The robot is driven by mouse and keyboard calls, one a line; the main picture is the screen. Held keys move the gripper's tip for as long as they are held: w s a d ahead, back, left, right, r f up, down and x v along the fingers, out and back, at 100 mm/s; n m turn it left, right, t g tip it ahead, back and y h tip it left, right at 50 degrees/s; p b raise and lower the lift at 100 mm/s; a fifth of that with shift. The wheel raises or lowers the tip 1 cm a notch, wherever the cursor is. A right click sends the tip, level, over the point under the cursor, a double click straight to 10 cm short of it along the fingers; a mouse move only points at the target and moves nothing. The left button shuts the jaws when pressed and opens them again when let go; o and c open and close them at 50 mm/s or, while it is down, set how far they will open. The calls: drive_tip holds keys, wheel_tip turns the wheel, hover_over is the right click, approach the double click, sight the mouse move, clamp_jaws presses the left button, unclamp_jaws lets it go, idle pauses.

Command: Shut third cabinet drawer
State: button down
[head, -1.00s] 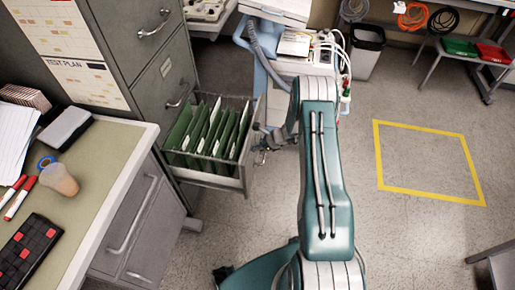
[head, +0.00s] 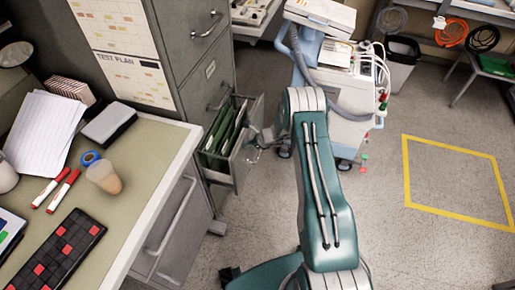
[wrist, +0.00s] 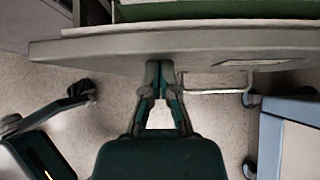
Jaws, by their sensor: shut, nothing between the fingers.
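The third cabinet drawer (head: 219,173) is partly open in the head view and holds green hanging folders (head: 224,130). Its grey front panel (wrist: 95,47) crosses the top of the wrist view, with a wire-like handle (wrist: 218,91) to the right of my fingers. The grey filing cabinet (head: 184,60) stands behind it, with the drawers above shut. My gripper (wrist: 160,68) is shut and empty, its fingertips at the lower part of the drawer front and seemingly touching it. In the head view my gripper (head: 262,141) is small, at the drawer's outer side.
A desk (head: 150,150) with markers, a cup and a keypad stands at left. A blue-white medical cart (head: 345,95) stands beyond my arm, close to its right. Open floor with a yellow taped square (head: 457,180) lies at right.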

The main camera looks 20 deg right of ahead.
drive_tip(key=w+a, duration=0.6)
drive_tip(key=a, duration=0.3)
drive_tip(key=shift+w+a, duration=0.15)
drive_tip(key=shift+w, duration=0.05)
idle(0.3)
